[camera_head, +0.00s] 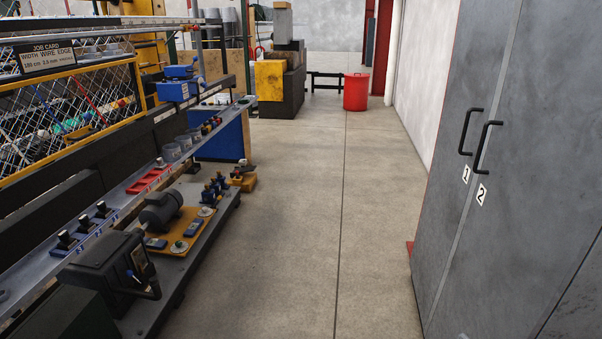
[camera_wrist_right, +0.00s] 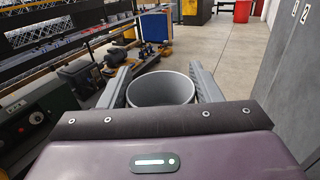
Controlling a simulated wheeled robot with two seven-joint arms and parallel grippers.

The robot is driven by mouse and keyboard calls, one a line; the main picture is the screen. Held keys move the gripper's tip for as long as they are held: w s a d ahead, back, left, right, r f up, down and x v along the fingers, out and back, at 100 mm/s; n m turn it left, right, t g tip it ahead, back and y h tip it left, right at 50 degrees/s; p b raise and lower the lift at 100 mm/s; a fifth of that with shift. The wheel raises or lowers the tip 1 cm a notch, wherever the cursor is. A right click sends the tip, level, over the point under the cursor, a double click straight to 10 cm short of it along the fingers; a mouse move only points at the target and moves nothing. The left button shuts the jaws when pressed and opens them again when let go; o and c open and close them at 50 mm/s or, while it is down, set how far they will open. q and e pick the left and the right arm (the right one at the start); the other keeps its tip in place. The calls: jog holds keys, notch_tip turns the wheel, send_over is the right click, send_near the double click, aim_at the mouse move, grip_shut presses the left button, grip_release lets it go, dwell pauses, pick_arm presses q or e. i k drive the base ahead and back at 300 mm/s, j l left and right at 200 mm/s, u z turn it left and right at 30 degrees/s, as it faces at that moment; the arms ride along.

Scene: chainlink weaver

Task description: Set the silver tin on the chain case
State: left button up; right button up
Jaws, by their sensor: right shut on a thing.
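In the right wrist view, my right gripper (camera_wrist_right: 160,82) is shut on the silver tin (camera_wrist_right: 160,98). The tin is a round, open-topped grey metal cup, held mouth up between the two fingers, and its inside looks empty. Its lower part is hidden by the gripper body. Neither the held tin nor either gripper shows in the head view. I cannot pick out the chain case for certain in either view.
A long machine with a metal rail (camera_head: 128,190) runs along the left, with small grey cups (camera_head: 171,152) on it. Grey cabinet doors (camera_head: 490,190) stand at the right. A red bin (camera_head: 356,92) is far ahead. The concrete floor (camera_head: 300,220) between is clear.

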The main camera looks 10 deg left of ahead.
aim_at(62, 315)
jog(key=i+u, duration=0.2)
jog(key=u, duration=0.2)
jog(key=i+u, duration=0.25)
jog(key=u, duration=0.2)
jog(key=i+l+u, duration=0.1)
jog(key=u, duration=0.3)
jog(key=i+l+u, duration=0.2)
jog(key=u, duration=0.25)
jog(key=i+l+u, duration=0.25)
jog(key=u, duration=0.15)
